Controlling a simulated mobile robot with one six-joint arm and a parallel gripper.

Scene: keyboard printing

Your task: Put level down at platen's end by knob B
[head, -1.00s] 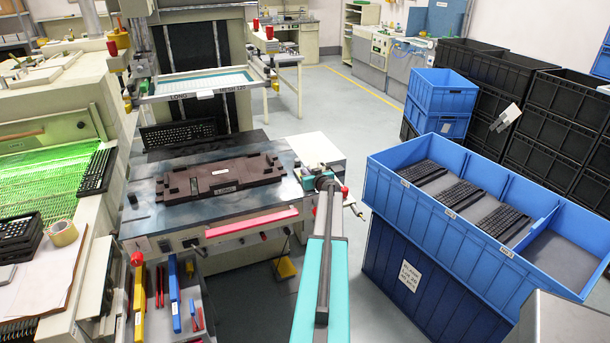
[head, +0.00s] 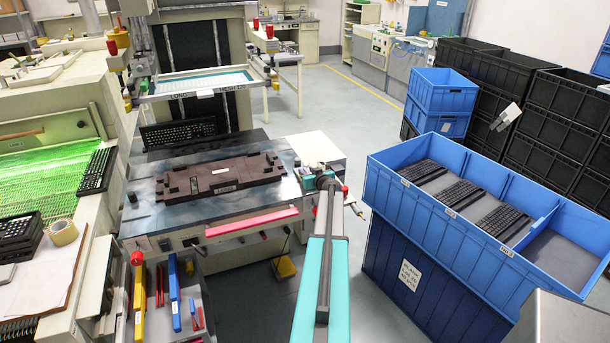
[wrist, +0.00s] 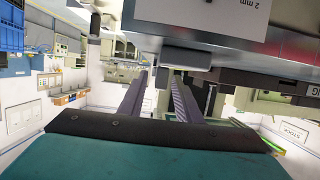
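The platen (head: 165,218) is a grey metal bed bearing a dark brown notched block (head: 225,178). My arm reaches forward to the platen's right end, where my gripper (head: 320,180) is small and partly hidden by the arm. A red knob (head: 346,191) shows just right of it; its letter is not readable. In the wrist view, my gripper's two ridged fingers (wrist: 158,78) stand apart with a gap between them and nothing clearly held. I cannot identify the level for sure; a blue bar (head: 175,290) and a yellow bar (head: 139,302) lie in the tool tray.
A blue bin (head: 400,182) with black keyboards stands right of the platen. A screen frame (head: 190,92) is above the back. Floor shows between platen and bin.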

